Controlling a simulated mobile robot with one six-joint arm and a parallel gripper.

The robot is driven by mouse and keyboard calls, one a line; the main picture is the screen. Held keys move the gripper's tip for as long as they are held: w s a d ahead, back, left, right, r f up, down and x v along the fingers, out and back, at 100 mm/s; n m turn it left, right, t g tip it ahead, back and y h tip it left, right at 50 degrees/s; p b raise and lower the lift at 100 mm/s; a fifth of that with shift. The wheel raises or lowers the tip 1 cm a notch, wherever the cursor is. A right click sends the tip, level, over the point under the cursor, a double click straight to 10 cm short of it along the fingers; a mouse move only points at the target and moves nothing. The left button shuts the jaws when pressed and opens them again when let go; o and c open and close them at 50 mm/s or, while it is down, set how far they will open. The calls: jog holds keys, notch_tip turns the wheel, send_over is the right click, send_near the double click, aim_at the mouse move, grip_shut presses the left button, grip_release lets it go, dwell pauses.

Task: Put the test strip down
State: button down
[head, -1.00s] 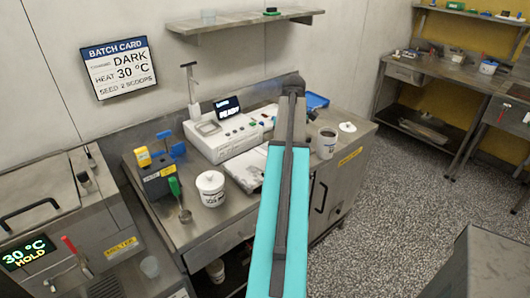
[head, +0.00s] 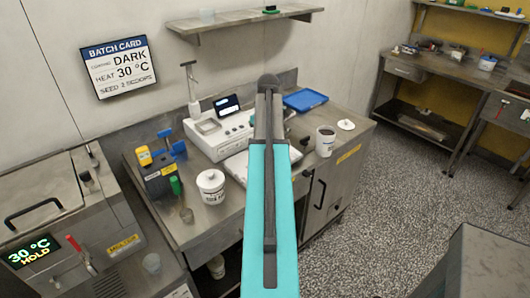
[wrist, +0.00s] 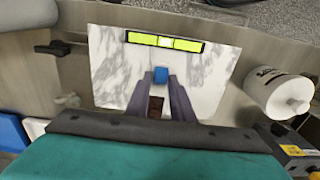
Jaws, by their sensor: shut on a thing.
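My gripper (wrist: 160,82) is low over a white marbled slab (wrist: 108,70) in the wrist view. Its two dark fingers are shut on what appears to be the test strip, with a small blue end (wrist: 160,74) between the fingertips. A dark brown piece (wrist: 155,108) shows between the fingers nearer the palm; whether it belongs to the strip or lies beneath is unclear. I cannot tell whether the strip touches the slab. In the head view my arm hides the gripper and strip; part of the slab (head: 236,166) shows left of the arm.
A yellow-green level bar (wrist: 150,40) lies along the slab's far edge in the wrist view. A white labelled tub (head: 210,187) stands left of the slab. A white instrument (head: 215,135) is behind it. A cup (head: 325,142) and blue tray (head: 305,99) are to the right.

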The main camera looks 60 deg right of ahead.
jog(key=shift+w+a+f+p, duration=0.15)
jog(key=shift+w+f+p, duration=0.25)
jog(key=shift+f+p, duration=0.3)
jog(key=shift+f, duration=1.1)
jog(key=shift+f, duration=0.1)
jog(key=c, duration=1.5)
grip_release()
jog(key=shift+c, duration=0.2)
jog(key=shift+r+b, duration=1.05)
jog(key=shift+r, duration=5.05)
